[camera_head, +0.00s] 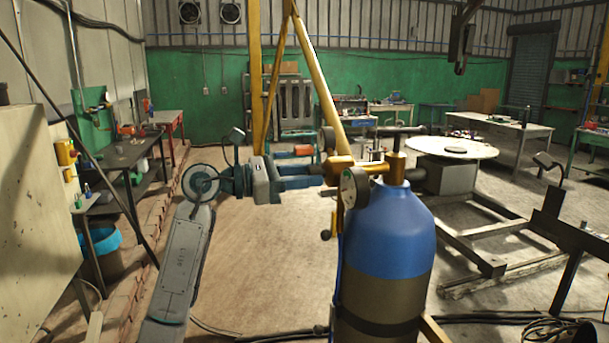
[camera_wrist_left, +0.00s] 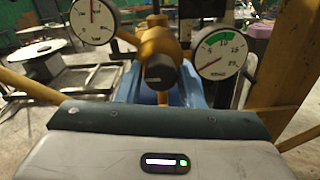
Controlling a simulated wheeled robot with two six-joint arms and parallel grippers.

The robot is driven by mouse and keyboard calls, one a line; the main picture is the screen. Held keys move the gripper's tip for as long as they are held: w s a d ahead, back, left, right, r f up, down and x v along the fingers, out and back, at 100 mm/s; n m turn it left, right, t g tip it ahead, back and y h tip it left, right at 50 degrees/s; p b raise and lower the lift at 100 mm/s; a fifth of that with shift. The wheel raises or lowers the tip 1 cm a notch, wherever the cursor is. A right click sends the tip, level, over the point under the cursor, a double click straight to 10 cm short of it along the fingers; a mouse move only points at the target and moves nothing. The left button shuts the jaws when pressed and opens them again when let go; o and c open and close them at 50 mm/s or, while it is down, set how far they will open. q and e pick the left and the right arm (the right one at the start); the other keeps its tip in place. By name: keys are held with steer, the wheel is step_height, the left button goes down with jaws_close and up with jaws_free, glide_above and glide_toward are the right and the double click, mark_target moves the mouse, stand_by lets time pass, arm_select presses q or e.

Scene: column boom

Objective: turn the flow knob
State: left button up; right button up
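The flow knob is a dark, stubby knob (camera_wrist_left: 160,73) on the brass regulator (camera_wrist_left: 157,42), between two round gauges in the left wrist view. In the head view the brass regulator (camera_head: 384,170) sits on top of a blue gas cylinder (camera_head: 390,240). My left gripper (camera_head: 318,176) comes in from the left, level with the regulator, its fingers apart and pointing at the knob's side. The knob is hidden by the fingers and gauge in the head view. I cannot tell whether the fingers touch it. My right gripper does not show clearly.
One gauge (camera_wrist_left: 93,20) and a second gauge (camera_wrist_left: 221,53) flank the knob closely. A yellow post (camera_head: 318,75) rises behind the gripper. A round white table (camera_head: 450,147) stands behind the cylinder. Floor left of the cylinder is mostly clear.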

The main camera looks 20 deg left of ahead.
arm_select(q)
steer(key=c, duration=0.5)
arm_select(e)
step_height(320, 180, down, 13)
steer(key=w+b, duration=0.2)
steer(key=b, duration=1.2)
arm_select(q)
steer(key=shift+m+b, duration=0.4)
steer(key=shift+m, duration=7.9)
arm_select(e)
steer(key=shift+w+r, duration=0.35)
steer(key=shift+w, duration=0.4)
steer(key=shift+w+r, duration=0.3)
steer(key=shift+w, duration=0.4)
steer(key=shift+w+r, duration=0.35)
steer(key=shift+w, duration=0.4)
arm_select(q)
steer(key=o, duration=1)
steer(key=shift+c, duration=0.2)
